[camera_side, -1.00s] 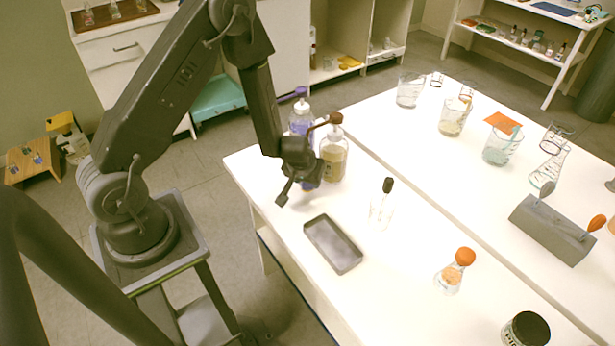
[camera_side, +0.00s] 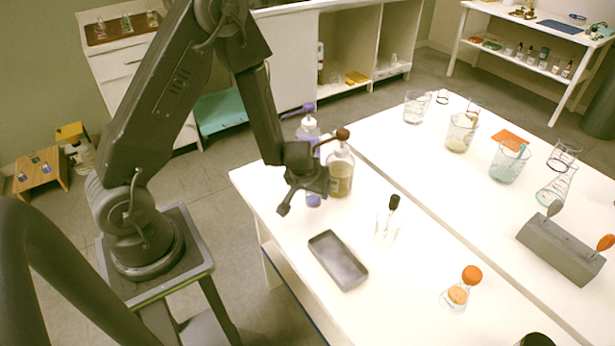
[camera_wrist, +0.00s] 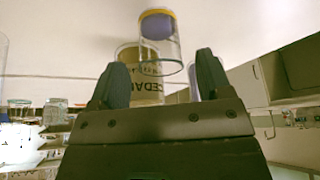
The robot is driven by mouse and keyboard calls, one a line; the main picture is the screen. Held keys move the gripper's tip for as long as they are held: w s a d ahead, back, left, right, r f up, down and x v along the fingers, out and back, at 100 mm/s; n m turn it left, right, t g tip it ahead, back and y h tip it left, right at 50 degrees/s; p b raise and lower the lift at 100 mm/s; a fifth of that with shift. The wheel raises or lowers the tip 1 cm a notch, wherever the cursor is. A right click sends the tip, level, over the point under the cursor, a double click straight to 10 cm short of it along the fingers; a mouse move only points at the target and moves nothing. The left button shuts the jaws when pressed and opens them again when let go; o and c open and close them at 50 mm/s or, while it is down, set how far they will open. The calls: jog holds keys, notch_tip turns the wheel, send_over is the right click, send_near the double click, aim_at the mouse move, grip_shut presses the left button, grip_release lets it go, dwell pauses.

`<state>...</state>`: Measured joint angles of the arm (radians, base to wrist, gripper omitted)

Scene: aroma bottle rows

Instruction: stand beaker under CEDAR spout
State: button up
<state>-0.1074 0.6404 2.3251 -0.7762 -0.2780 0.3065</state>
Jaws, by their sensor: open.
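My gripper (camera_wrist: 162,75) is open, its two dark fingers pointing at a small clear glass cylinder (camera_wrist: 158,50) with a purple fill and orange rim at one end. This looks like the beaker; it stands just beyond the fingertips. In the side view a purple patch (camera_side: 313,199) beside my gripper appears to be the same glass. Right behind it is the CEDAR bottle (camera_wrist: 147,92), with amber liquid and black lettering. In the side view the CEDAR bottle (camera_side: 341,177) has a brown pump spout. I cannot tell whether the glass is directly under this spout.
A bottle with a purple pump (camera_side: 308,127) stands left of the CEDAR bottle. In front are a grey tray (camera_side: 338,260), a glass with a dark-topped stick (camera_side: 387,232) and an orange-stoppered flask (camera_side: 459,294). Beakers and a grey rack (camera_side: 558,250) stand at right.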

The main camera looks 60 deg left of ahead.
jog(key=s+d+r+m+t+h, duration=0.25)
jog(key=d+r, duration=0.35)
jog(key=r, duration=0.6)
jog(key=s+d+r+m+t+h, duration=0.1)
jog(key=s+d+r+m+h, duration=0.15)
jog(key=d+r, duration=0.65)
jog(key=s+a+r+m+g+y, duration=0.1)
jog(key=s+a+r, duration=0.2)
jog(key=s, duration=0.4)
jog(key=s+a+r+g+y, duration=0.1)
jog(key=s+a+r, duration=0.2)
jog(key=s+r, duration=0.2)
jog(key=shift+s+r+m, duration=0.15)
jog(key=shift+s+m, duration=0.25)
jog(key=shift+s, duration=0.5)
